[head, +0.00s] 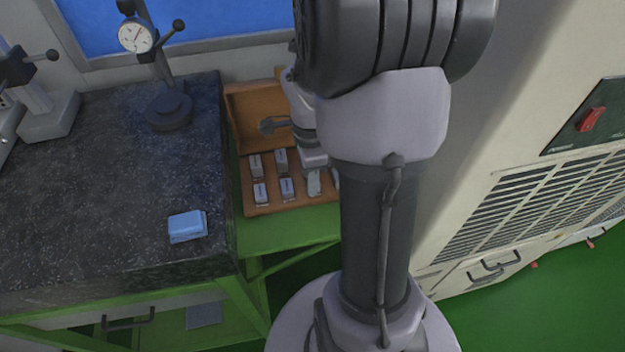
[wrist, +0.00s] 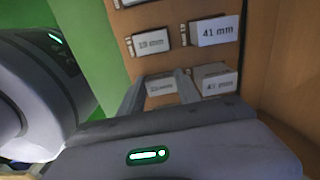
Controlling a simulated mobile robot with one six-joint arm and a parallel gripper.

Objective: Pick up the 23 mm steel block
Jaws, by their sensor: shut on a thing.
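My gripper (wrist: 161,92) is over the wooden case in the wrist view, its two fingers either side of a small steel block (wrist: 160,85). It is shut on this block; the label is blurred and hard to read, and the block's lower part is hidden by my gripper. In the wrist view a 19 mm block (wrist: 151,42) sits above it and a 41 mm block (wrist: 215,30) at the upper right. Another block (wrist: 216,80), its label unclear, sits just right of the right finger. In the head view my gripper reaches down to the case's right part, largely hiding the held block.
The open wooden case (head: 247,208) holds several blocks in rows on a green bench. A dark granite plate (head: 100,190) with a blue cloth (head: 187,226) and a dial gauge stand (head: 168,108) lies left. A beige cabinet (head: 480,130) stands right.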

